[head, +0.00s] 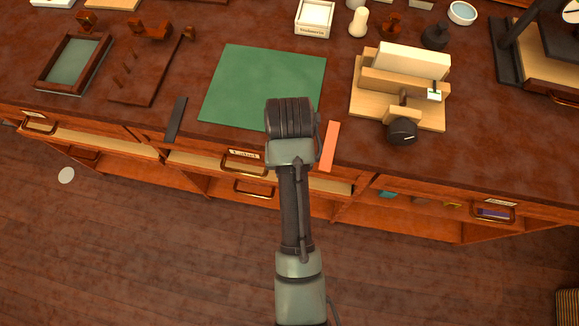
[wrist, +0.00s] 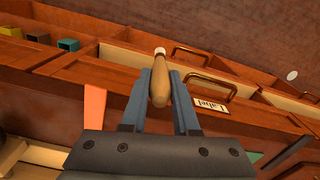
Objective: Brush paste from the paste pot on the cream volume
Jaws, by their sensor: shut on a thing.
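My gripper (wrist: 160,88) is shut on a turned wooden handle (wrist: 159,82) with a pale end. Whether it is the brush, and where any bristles are, I cannot tell. In the head view my arm hides the fingers and the handle; the wrist is over the bench's front edge. A cream block (head: 412,62), which looks like the cream volume, stands in a pale wooden press (head: 368,106) on the right of the bench. A small white bowl with a bluish inside (head: 462,12) is at the back right. I cannot tell for sure which vessel is the paste pot.
A green mat (head: 255,75) lies mid-bench, with a dark strip (head: 175,118) and a coral strip (head: 329,146) near the front edge. A dark round knob (head: 402,131) projects before the press. A dark pot (head: 435,38) and white box (head: 314,18) stand behind.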

